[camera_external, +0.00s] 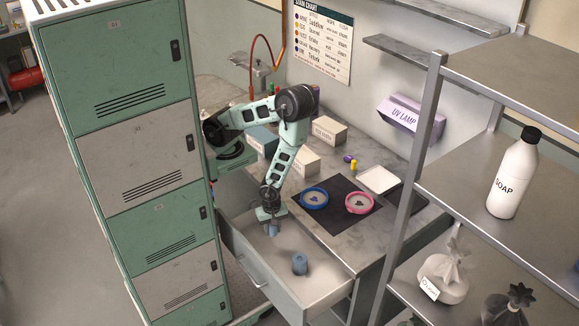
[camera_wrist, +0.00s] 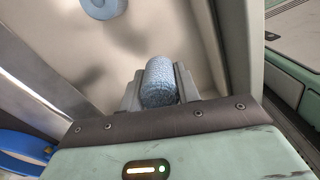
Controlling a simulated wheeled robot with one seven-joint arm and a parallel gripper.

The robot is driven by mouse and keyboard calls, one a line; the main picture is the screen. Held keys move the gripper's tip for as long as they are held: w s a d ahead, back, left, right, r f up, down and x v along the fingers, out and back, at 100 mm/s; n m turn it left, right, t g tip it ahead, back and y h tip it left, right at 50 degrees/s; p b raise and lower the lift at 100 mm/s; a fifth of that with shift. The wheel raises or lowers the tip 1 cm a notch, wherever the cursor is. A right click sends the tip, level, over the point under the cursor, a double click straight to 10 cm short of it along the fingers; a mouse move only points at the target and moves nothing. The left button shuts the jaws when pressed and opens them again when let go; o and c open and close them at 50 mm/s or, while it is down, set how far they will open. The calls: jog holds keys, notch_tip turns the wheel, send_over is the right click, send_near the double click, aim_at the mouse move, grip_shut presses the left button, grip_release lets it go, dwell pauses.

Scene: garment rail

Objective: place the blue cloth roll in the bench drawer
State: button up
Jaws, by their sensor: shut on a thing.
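My gripper (camera_external: 269,212) is shut on a blue cloth roll (camera_external: 273,230) and points down over the open bench drawer (camera_external: 318,299). I cannot tell whether the held roll touches the drawer floor.
The bench top (camera_external: 352,247) bears a dark mat with a blue-rimmed dish (camera_external: 314,197) and a pink-rimmed dish (camera_external: 359,203), plus several boxes. Tall lockers (camera_external: 128,140) stand left of the drawer. A metal shelf with a soap bottle (camera_external: 514,175) stands at right. The drawer has free floor.

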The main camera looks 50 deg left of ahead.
aim_at(271, 253)
jog(key=m, duration=0.1)
jog(key=a+f+m, duration=0.1)
jog(key=m, duration=0.1)
jog(key=shift+w+f+m, duration=0.15)
jog(key=shift+m, duration=0.15)
jog(key=m, duration=0.1)
jog(key=f+m, duration=0.1)
jog(key=m, duration=0.2)
jog(key=shift+a+f, duration=0.25)
jog(key=shift+a, duration=0.15)
jog(key=shift+w+a+f+m+b, duration=0.15)
jog(key=shift+f+m+b, duration=0.4)
jog(key=shift+f+m, duration=1.05)
jog(key=shift+s+a+f+m+b, duration=0.2)
jog(key=shift+f+m+b, duration=0.55)
jog(key=shift+f, duration=1.55)
jog(key=shift+w+a+f+m+b, duration=0.2)
jog(key=shift+a+f+m+b, duration=0.1)
jog(key=shift+f+m, duration=1.4)
jog(key=shift+f+n, duration=0.25)
jog(key=shift+f, duration=0.1)
